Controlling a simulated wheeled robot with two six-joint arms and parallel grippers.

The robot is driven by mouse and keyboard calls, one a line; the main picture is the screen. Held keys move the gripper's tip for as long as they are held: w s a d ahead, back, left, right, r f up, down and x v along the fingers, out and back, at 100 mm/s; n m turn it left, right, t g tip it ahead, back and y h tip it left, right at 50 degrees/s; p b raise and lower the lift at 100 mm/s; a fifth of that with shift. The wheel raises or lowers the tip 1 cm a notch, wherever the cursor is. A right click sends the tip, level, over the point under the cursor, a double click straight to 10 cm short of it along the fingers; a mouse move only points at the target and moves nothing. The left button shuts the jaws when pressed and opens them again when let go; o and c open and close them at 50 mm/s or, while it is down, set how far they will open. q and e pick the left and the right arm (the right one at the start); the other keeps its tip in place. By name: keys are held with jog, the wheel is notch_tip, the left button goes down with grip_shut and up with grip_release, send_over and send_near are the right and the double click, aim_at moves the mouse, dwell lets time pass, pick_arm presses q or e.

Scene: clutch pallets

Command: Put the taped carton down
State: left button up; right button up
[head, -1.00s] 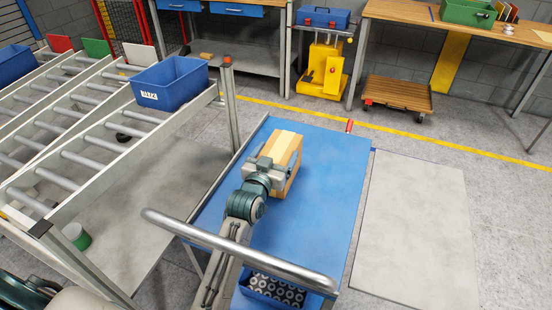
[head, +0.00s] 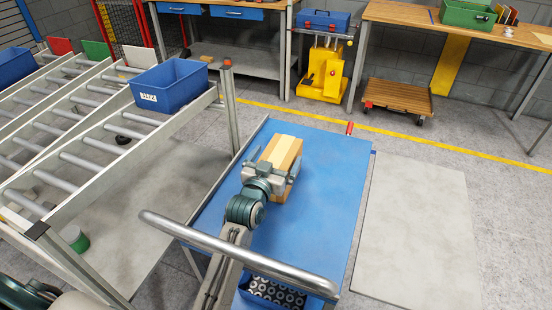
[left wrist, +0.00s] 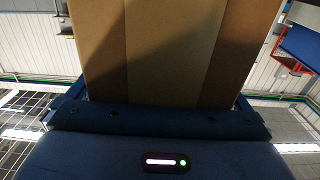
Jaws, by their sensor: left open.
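The taped carton (head: 286,151) is a brown box with a paler tape strip along its top. It appears to rest on the blue top of the cart (head: 318,205), though its underside is hidden. My left gripper (head: 271,167) is at the carton's near side, with its jaws open and a finger toward either side of it. In the left wrist view the carton (left wrist: 168,50) fills the upper middle, close in front of the gripper body, with the tape running down its centre. My right gripper is not in view.
The cart's metal handle (head: 235,254) crosses in front, and a blue bin of ring-shaped parts (head: 272,290) sits at its near end. A roller rack with a blue bin (head: 170,85) stands left. The right half of the cart top is clear.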

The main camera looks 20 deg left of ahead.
pick_arm(q)
jog(key=s+b, duration=0.1)
jog(key=s, duration=1.1)
jog(key=shift+a, duration=0.15)
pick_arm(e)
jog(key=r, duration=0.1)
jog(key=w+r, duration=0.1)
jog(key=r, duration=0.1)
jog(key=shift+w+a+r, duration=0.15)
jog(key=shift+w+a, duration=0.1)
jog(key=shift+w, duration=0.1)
pick_arm(q)
jog(key=shift+w, duration=0.1)
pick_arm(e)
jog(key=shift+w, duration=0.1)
